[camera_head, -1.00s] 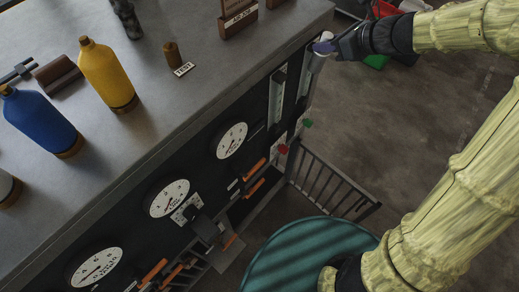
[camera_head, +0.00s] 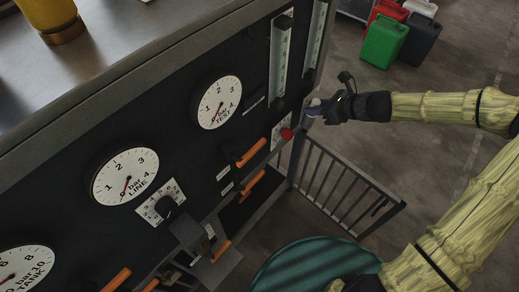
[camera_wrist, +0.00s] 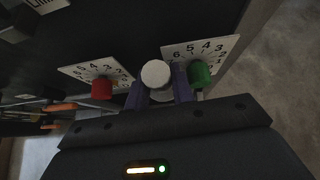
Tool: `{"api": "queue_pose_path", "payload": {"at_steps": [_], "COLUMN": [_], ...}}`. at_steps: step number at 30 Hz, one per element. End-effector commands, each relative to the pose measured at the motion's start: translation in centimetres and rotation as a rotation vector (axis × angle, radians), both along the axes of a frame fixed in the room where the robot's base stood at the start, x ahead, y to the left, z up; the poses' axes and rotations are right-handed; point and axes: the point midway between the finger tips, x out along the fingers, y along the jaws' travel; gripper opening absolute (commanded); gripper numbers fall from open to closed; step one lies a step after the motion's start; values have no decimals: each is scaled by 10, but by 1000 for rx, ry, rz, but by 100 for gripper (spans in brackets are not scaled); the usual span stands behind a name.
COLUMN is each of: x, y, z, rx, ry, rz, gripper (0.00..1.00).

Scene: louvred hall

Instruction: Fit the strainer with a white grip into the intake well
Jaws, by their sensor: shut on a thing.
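My gripper (camera_head: 318,110) is beside the far end of the dark gauge panel, close to its red knob (camera_head: 287,134). In the wrist view my gripper (camera_wrist: 160,92) is shut on the strainer, whose round white grip (camera_wrist: 156,74) shows between the two purple fingers. A small pale part of the strainer (camera_head: 316,102) shows at the fingertips in the head view. The rest of the strainer is hidden. I cannot make out the intake well in either view.
The wrist view shows the red knob (camera_wrist: 102,89) and a green knob (camera_wrist: 201,74) on numbered plates, either side of the fingers. A railing (camera_head: 345,190) and a teal round top (camera_head: 312,258) stand below. Several jerrycans, one green (camera_head: 384,42), stand on the floor behind.

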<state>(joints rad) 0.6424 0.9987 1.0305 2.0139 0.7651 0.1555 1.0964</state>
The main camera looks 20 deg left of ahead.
Motion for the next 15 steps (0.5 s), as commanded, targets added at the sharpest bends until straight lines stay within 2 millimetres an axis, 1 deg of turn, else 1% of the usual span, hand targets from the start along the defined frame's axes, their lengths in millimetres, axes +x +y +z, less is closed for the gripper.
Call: {"api": "queue_pose_path", "payload": {"at_steps": [1, 7, 15], "x": [0, 0, -1], "y": [1, 5, 16], "z": [-24, -77, -148], "rx": [3, 2, 1], "ry": [3, 3, 2], "rz": [4, 19, 43], "gripper": [0, 0, 0]}}
